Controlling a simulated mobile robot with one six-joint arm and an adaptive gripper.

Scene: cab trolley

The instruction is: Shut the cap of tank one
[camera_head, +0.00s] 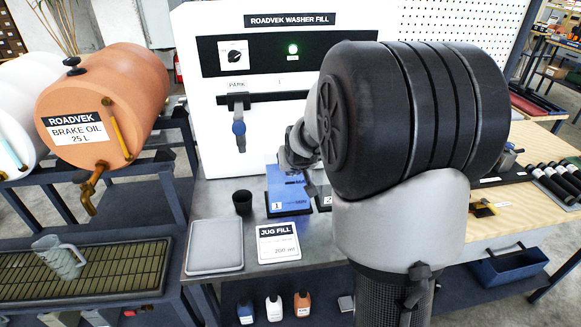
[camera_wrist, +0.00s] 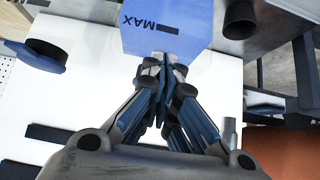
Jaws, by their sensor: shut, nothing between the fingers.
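Tank one (camera_head: 289,196) is a blue box marked 1 on the grey bench. Its blue, MAX-marked body shows in the wrist view (camera_wrist: 190,20). My gripper (camera_wrist: 165,72) is shut and empty, its fingertips close to the tank's edge in the wrist view. I cannot tell whether they touch. In the head view my gripper (camera_head: 291,160) is above the tank and hides part of its top. A round blue disc (camera_wrist: 35,56) is at the left of the wrist view; I cannot tell whether it is the cap. The cap's state is not clear.
A second tank (camera_head: 324,202) is mostly hidden behind my arm. A black cup (camera_head: 242,202) stands left of tank one. A JUG FILL card (camera_head: 278,244) and a grey tray (camera_head: 214,246) lie in front. The white washer-fill machine (camera_head: 262,135) stands behind, with a hanging nozzle (camera_head: 239,130).

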